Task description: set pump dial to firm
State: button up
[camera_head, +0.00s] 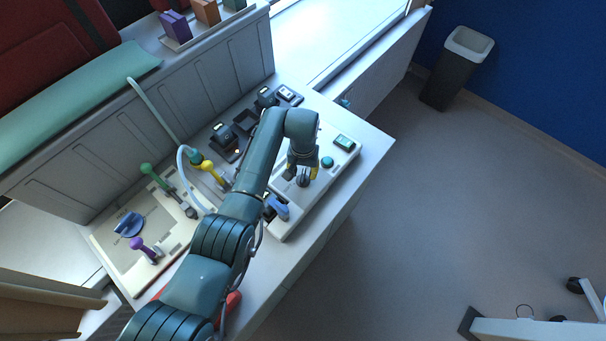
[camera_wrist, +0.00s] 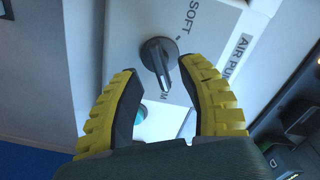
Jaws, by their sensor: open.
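The pump dial (camera_wrist: 152,50) is a dark round knob with a raised grey bar, on a pale panel marked AIR PU... in the wrist view. The word SOFT shows above it; a label ending in M, partly hidden, shows below it. The bar lies nearly upright in the picture, its lower end near the M; I cannot tell which end is the pointer. My gripper (camera_wrist: 159,70) is open, its yellow-padded fingers on either side of the dial with gaps visible. In the head view my gripper (camera_head: 302,168) is over the dial (camera_head: 303,181), which it partly hides.
On the same panel are a teal button (camera_head: 327,161), a green display (camera_head: 344,142) and a blue lever (camera_head: 279,208). Floor to the right is mostly clear.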

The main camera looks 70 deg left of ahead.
aim_at(303, 175)
notch_tip(303, 175, up, 10)
jog(key=shift+f, duration=0.2)
dwell(0.4)
